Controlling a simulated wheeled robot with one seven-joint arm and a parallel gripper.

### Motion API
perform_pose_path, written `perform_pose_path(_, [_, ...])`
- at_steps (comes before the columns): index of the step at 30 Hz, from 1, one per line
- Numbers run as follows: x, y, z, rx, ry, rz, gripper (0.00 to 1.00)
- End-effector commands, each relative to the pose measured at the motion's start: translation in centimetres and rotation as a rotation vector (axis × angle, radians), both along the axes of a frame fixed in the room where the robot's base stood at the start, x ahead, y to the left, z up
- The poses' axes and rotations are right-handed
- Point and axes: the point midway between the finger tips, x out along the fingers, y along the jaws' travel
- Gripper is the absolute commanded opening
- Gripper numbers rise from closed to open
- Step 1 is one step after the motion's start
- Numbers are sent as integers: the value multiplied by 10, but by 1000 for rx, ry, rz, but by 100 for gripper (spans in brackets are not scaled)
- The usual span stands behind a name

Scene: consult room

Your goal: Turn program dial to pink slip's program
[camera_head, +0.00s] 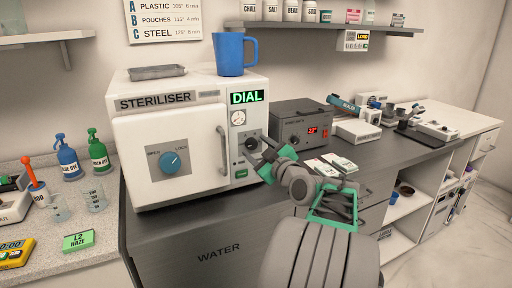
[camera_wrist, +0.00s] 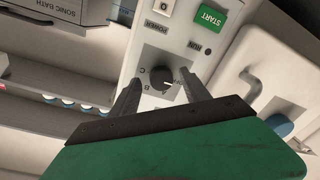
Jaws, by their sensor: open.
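The white steriliser (camera_head: 164,118) stands on the dark counter with a green DIAL label. Its dark round program dial (camera_wrist: 158,80) has letters A, B and C around it. Its white pointer mark is toward the right in the wrist view, away from the letters, beside print too small to read. My gripper (camera_wrist: 161,83) is open, with one finger on each side of the dial; I cannot tell whether they touch it. In the head view my gripper (camera_head: 262,154) is at the steriliser's right panel. I see no pink slip. A wall chart (camera_head: 165,20) lists A plastic, B pouches, C steel.
The green START button (camera_wrist: 209,17) is close to the dial. The door handle (camera_head: 222,150) and a blue OPEN/LOCK knob (camera_head: 170,161) are to the left. A blue mug (camera_head: 230,54) and a metal tray (camera_head: 157,72) sit on top. A dark box (camera_head: 300,121) stands to the right.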

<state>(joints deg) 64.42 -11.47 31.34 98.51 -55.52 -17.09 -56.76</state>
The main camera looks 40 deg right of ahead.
Motion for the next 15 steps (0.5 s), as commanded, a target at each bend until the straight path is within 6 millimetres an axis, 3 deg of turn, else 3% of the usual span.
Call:
perform_pose_path(8, [5, 1, -1, 0, 2, 2, 55])
perform_pose_path(15, [5, 1, -1, 1, 1, 2, 35])
